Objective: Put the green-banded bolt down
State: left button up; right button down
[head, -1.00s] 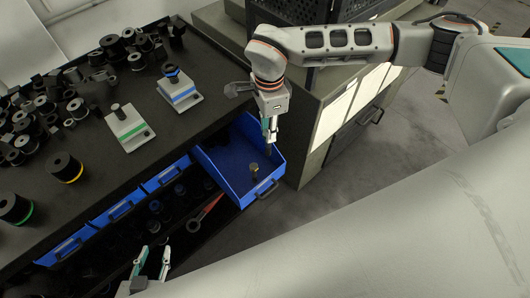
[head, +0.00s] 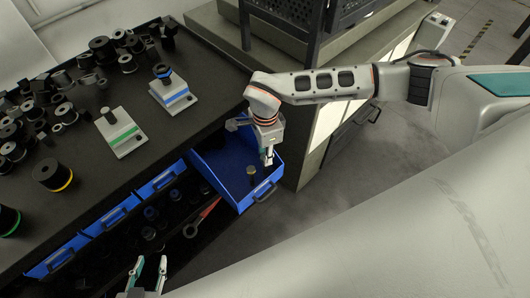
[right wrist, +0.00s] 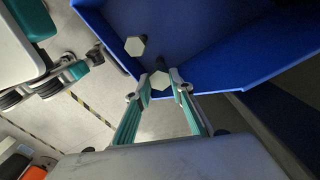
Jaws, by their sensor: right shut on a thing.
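My right gripper (head: 267,160) is over the front right part of the open blue bin (head: 218,158). In the right wrist view, its teal fingers (right wrist: 160,85) are shut on a bolt, whose hex head (right wrist: 159,79) shows between the tips. No green band shows on this bolt; its shank is hidden. Another bolt (head: 251,170) stands upright in the bin, left of the gripper; its hex head also shows in the right wrist view (right wrist: 135,45). My left gripper (head: 148,272) is open and empty at the bottom of the head view.
A green-striped fixture (head: 125,142) and a blue-striped fixture (head: 177,98) stand on the dark bench. Several black cylinders and rings crowd the bench's left. A red-handled tool (head: 205,212) lies left of the bin. The bin walls stand close to the right gripper.

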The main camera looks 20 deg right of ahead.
jog(key=shift+s+f, duration=0.2)
jog(key=shift+f, duration=0.5)
jog(key=c, duration=1.8)
grip_release()
jog(key=shift+f, duration=0.1)
jog(key=shift+o, duration=0.2)
jog(key=shift+w, duration=0.1)
jog(key=shift+r, duration=0.2)
